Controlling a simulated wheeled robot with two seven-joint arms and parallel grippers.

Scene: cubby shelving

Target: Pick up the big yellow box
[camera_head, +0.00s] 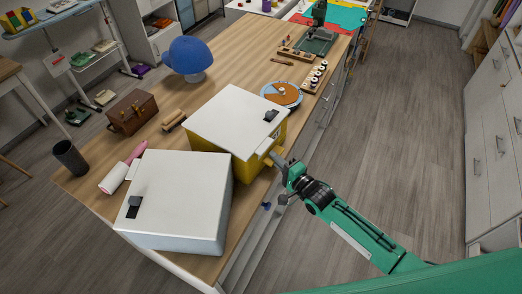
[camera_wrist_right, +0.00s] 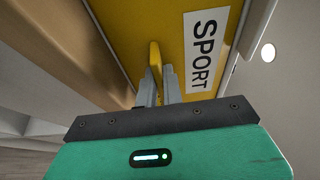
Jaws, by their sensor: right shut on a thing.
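The big yellow box (camera_head: 262,162) with a white lid stands on the wooden table near its right edge. In the right wrist view its yellow side (camera_wrist_right: 150,30) fills the upper middle and carries a white "SPORT" label. My right gripper (camera_head: 277,157) reaches in from the lower right. In the right wrist view, its two grey fingers (camera_wrist_right: 158,88) are shut on a yellow handle that sticks out from the box's side. The left gripper is not in view.
A white box (camera_head: 180,200) with a dark latch stands close to the yellow box at the near left. A blue helmet-like object (camera_head: 188,56), a brown case (camera_head: 131,112) and a round orange-and-blue plate (camera_head: 281,94) lie behind. Open floor (camera_head: 400,130) lies right of the table.

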